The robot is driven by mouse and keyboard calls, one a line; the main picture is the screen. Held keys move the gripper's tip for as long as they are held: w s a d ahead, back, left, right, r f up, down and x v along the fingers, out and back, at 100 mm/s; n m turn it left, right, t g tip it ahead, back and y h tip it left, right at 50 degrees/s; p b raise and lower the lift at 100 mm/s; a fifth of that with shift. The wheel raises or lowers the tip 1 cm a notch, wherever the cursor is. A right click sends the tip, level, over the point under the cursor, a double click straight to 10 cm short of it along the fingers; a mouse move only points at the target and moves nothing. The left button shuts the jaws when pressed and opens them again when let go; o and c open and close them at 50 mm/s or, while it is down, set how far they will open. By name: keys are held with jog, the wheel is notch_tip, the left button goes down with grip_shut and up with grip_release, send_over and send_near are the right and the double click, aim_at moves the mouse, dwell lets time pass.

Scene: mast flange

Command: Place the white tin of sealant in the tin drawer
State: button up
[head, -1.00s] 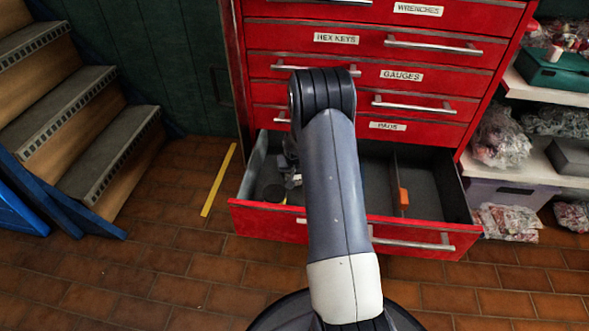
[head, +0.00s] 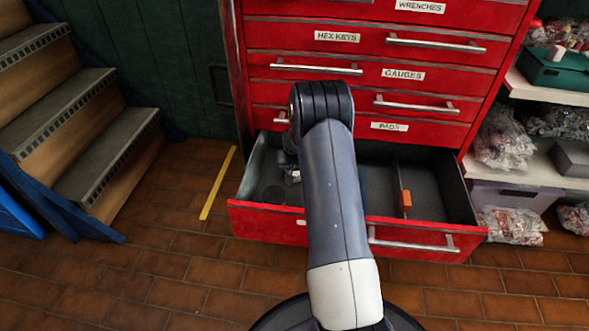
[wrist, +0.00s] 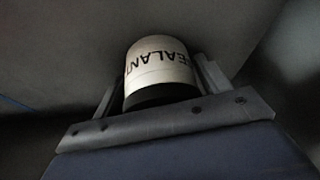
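The white tin (wrist: 160,65), lettered SEALANT with a black band at its near end, sits between the two fingers of my gripper (wrist: 162,78) in the wrist view. Both fingers appear to press against its sides, and its lettering reads upside down. In the head view my gripper (head: 291,172) is partly hidden behind my arm, over the left part of the open bottom drawer (head: 335,228). The tin cannot be made out there.
A divider (head: 400,180) with an orange block (head: 405,200) splits the drawer; its right part is bare. Closed drawers labelled PADS, GAUGES and HEX KEYS (head: 338,36) rise above. Shelves (head: 540,165) stand right, stairs (head: 75,130) left.

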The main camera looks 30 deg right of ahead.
jog(key=shift+o, duration=1.4)
jog(key=shift+r+p, duration=0.3)
jog(key=shift+r, duration=0.1)
jog(key=p+v, duration=0.4)
jog(key=v, duration=0.7)
jog(key=shift+s+r, duration=0.2)
jog(key=shift+s, duration=0.05)
jog(key=shift+a, duration=0.1)
